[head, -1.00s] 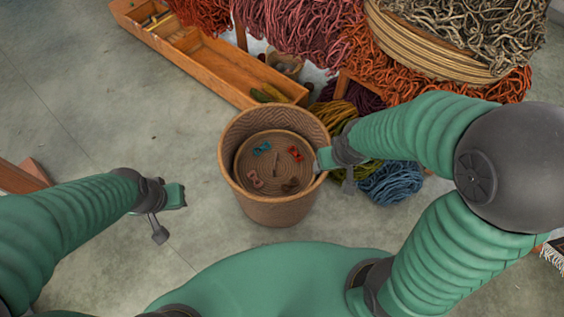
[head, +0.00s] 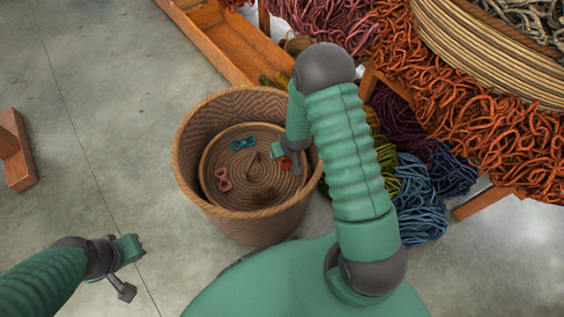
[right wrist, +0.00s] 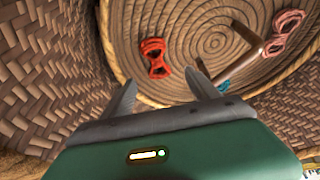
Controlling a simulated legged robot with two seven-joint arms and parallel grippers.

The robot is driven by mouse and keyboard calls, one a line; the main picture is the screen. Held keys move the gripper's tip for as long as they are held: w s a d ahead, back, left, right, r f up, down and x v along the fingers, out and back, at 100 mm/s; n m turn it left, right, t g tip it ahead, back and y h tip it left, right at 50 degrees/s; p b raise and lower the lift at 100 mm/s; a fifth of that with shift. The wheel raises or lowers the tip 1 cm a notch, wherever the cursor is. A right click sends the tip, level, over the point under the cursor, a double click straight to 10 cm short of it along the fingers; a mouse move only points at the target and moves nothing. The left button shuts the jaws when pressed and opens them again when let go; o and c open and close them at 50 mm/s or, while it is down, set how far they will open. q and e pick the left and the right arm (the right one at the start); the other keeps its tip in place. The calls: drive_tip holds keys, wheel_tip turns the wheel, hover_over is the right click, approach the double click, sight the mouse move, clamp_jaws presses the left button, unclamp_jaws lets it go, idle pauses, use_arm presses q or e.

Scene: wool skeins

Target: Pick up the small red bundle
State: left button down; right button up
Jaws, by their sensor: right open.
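The small red bundle (head: 286,163) lies on a coiled round tray (head: 240,170) inside a woven basket (head: 245,228). In the head view my right gripper (head: 280,153) partly hides it. In the right wrist view the red bundle (right wrist: 154,58) shows whole, just beyond the fingertips and left of the middle between them. My right gripper (right wrist: 165,76) is open and empty, inside the basket mouth, apart from the bundle. My left gripper (head: 137,249) is over the floor at lower left, with nothing seen in it; its jaw opening is unclear.
The basket wall (right wrist: 50,75) is close on the left. Wool skeins (head: 420,205) lie right of the basket.

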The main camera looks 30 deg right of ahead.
drive_tip(key=shift+x, duration=0.8)
drive_tip(key=shift+d+f, duration=0.15)
drive_tip(key=shift+f, duration=0.1)
drive_tip(key=b+x, duration=0.2)
drive_tip(key=x, duration=0.1)
drive_tip(key=b+x, duration=0.1)
drive_tip(key=x, duration=0.1)
drive_tip(key=shift+s+d+b, duration=0.1)
drive_tip(key=shift+d+b, duration=0.15)
drive_tip(key=shift+b, duration=0.15)
drive_tip(key=shift+w+f, duration=0.2)
drive_tip(key=shift+f, duration=0.05)
drive_tip(key=shift+a+r, duration=0.3)
drive_tip(key=shift+d+f, duration=0.1)
drive_tip(key=shift+d, duration=0.05)
drive_tip(key=c, duration=0.9)
use_arm(q)
drive_tip(key=x, duration=0.2)
drive_tip(key=s+x, duration=0.1)
drive_tip(key=x, duration=0.1)
drive_tip(key=shift+d+f, duration=0.2)
use_arm(e)
drive_tip(key=c, duration=0.5)
